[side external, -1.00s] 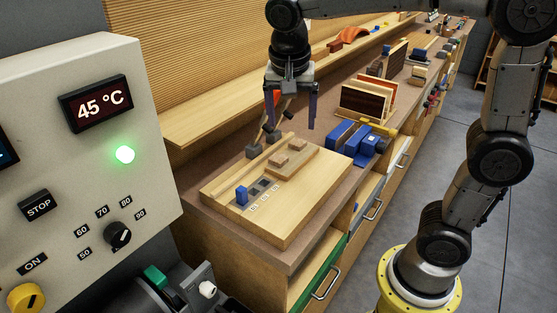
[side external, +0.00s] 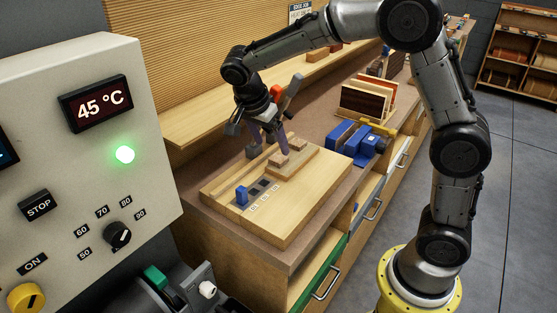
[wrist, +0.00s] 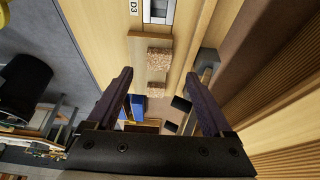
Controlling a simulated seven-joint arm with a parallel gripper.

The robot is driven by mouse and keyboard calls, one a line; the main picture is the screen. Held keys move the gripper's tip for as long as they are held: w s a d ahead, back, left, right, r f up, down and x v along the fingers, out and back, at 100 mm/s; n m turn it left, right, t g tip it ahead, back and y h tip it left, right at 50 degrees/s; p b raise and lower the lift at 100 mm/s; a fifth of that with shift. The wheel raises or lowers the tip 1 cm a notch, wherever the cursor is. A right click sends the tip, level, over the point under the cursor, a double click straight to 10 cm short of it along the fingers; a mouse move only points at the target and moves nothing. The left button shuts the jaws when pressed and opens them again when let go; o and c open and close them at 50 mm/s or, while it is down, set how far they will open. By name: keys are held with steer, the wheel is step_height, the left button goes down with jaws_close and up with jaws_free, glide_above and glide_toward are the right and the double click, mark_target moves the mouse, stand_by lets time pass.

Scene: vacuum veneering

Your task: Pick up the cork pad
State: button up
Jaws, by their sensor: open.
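Two small brown cork-coloured blocks sit in a row on a raised light-wood strip (side external: 296,165); I cannot tell which is the cork pad. The near block (side external: 277,160) and far block (side external: 297,143) show in the side view. In the wrist view, one speckled block (wrist: 159,62) and a second one (wrist: 156,90) lie between my fingers in the picture. My gripper (side external: 270,148) is open and empty, tilted, close by the near block. It also shows in the wrist view (wrist: 159,74). Whether a finger touches a block cannot be told.
The strip lies on a large wooden board (side external: 285,220) with labelled dark slots and a blue block (side external: 241,195). Blue tools (side external: 352,138) and a rack of upright panels (side external: 372,104) stand to the right. A control panel (side external: 75,180) fills the left foreground.

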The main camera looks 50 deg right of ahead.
mark_target(278, 158)
steer(key=shift+x, duration=2.7)
jaws_close()
steer(key=shift+r, duration=0.15)
